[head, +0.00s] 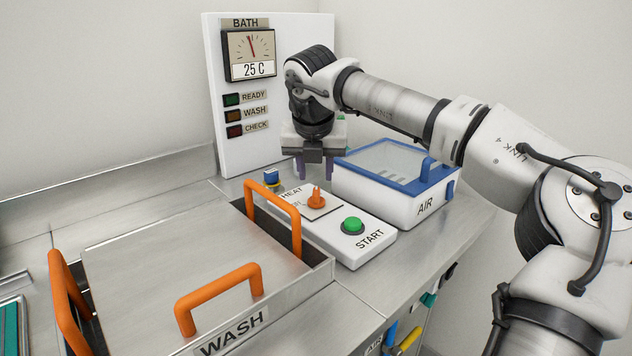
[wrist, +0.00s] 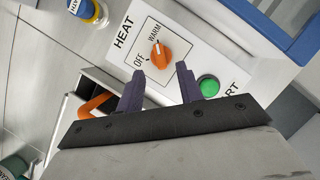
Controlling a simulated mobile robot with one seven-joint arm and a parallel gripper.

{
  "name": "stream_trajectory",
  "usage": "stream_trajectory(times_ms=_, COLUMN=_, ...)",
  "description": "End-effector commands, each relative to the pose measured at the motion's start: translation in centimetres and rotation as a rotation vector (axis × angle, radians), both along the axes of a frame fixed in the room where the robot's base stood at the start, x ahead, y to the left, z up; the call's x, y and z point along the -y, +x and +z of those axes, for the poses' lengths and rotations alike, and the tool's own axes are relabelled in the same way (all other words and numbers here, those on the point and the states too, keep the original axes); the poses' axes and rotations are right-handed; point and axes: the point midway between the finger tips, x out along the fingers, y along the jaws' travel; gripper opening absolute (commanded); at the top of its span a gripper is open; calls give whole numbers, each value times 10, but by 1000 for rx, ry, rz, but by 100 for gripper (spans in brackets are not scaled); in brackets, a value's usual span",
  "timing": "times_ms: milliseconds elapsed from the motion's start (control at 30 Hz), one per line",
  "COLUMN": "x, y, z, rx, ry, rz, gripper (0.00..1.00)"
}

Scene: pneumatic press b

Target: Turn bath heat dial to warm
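The heat dial is an orange knob (head: 316,200) on a white panel, left of the green start button. In the wrist view the dial (wrist: 161,55) lies just ahead of the fingertips, between and beyond them. Its white mark points towards the top of the picture, close to the WARM label (wrist: 155,33); OFF is printed to its left. I cannot tell its exact setting. My gripper (head: 315,174) points down above and behind the dial in the head view. Its two purple fingers (wrist: 159,68) are apart with nothing between them. The bath display (head: 251,70) reads 25 C.
The green start button (head: 352,225) sits close to the dial. A blue-edged AIR box (head: 385,195) stands to the right. The steel WASH bath (head: 190,265) with orange handles is at the front left. A blue-capped item (head: 271,178) stands behind the panel.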

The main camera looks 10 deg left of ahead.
Motion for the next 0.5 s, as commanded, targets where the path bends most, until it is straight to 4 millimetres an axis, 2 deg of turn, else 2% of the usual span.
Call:
stream_trajectory(times_ms=33, x=1, y=-4, z=14, rx=3, ry=1, rz=-1, gripper=36)
stream_trajectory(times_ms=200, x=4, y=-18, z=47, rx=1, ry=1, rz=-1, gripper=36)
stream_trajectory(times_ms=333, x=5, y=-25, z=64, rx=0, ry=1, rz=-1, gripper=36)
stream_trajectory(times_ms=500, x=6, y=-30, z=74, rx=0, ry=1, rz=-1, gripper=36)
